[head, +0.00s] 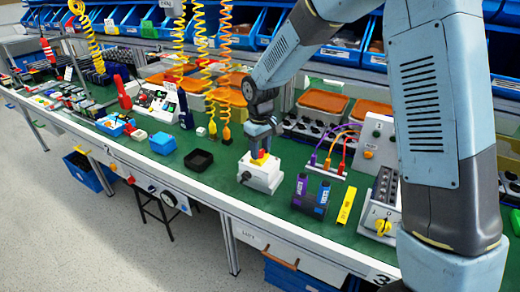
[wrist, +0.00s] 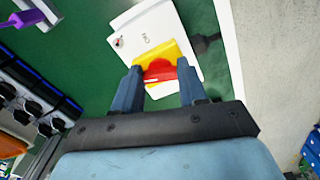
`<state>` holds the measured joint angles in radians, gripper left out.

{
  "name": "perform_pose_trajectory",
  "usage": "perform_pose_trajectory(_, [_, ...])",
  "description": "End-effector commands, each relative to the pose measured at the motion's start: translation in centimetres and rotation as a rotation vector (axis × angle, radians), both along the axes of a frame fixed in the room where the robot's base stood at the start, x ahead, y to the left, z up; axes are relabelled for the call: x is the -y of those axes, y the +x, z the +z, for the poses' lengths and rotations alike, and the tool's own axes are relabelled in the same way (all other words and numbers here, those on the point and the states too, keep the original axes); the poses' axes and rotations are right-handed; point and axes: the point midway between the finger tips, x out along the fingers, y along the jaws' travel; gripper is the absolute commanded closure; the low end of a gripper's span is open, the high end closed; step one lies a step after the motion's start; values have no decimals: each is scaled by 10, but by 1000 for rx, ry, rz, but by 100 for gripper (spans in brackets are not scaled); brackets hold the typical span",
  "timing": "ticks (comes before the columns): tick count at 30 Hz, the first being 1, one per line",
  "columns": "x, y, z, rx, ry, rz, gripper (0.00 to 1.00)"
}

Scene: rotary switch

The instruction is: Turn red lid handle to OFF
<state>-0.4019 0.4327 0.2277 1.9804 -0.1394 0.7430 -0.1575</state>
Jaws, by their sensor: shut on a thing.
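A white switch box (head: 262,177) stands on the green bench top. Which setting the handle points to cannot be read.
A black tray (head: 198,160) and a blue box (head: 162,143) stand left of the switch box. Purple-topped parts (head: 312,193) and a yellow block (head: 346,206) are to its right. Coiled yellow cables (head: 226,132) hang behind. The bench's front edge is close to the box.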

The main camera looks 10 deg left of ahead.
Motion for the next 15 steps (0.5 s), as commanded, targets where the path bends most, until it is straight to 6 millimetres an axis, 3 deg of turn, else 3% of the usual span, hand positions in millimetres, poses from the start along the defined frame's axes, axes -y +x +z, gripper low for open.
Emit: perform_pose_trajectory(15, [1, 2, 0, 2, 0, 286, 89])
